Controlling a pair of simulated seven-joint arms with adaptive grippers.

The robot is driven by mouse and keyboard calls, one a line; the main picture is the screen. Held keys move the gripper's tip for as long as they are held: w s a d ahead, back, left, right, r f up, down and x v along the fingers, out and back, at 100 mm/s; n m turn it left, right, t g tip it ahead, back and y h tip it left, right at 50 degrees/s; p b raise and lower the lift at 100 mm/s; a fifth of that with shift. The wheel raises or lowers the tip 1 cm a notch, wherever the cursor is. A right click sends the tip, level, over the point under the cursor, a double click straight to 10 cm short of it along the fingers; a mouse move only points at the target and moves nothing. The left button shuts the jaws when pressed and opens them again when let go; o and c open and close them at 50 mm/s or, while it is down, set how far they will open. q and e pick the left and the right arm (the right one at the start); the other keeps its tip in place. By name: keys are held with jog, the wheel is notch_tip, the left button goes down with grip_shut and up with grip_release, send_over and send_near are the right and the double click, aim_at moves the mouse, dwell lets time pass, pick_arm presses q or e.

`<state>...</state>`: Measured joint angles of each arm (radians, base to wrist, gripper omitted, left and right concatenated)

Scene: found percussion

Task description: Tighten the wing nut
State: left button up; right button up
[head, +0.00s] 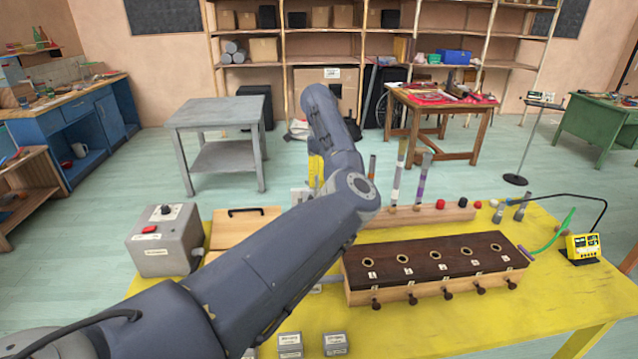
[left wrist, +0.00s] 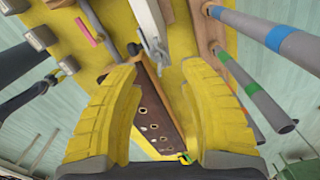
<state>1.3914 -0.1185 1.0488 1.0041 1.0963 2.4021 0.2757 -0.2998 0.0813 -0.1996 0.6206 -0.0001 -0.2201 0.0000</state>
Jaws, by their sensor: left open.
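I cannot make out a wing nut for certain in either view. A wooden box with a dark top (head: 435,259) lies on the yellow table, with several round holes on top and several dark knobs along its front. My left gripper (head: 316,172) is beyond the box, mostly hidden behind my own arm in the head view. In the left wrist view its yellow fingers (left wrist: 158,75) are open, with nothing held between them. The dark top (left wrist: 152,115) shows beyond and between the fingers, and a pale metal bracket (left wrist: 153,45) shows just ahead of them. My right gripper is not in view.
A grey switch box (head: 165,240) stands at the table's left. Behind the dark-topped box, a wooden rail (head: 430,216) holds several upright tubes and coloured balls. A yellow meter (head: 582,247) sits at the right. The yellow table's front right (head: 510,320) is clear.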

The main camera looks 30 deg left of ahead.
pick_arm(q)
jog(key=shift+f, duration=0.9)
grip_shut()
jog(key=m, duration=0.4)
jog(key=shift+s, duration=0.4)
jog(key=shift+f, duration=0.1)
jog(key=shift+s+m, duration=0.2)
jog(key=shift+m, duration=0.8)
jog(key=shift+s+m, duration=0.2)
jog(key=shift+m, duration=0.8)
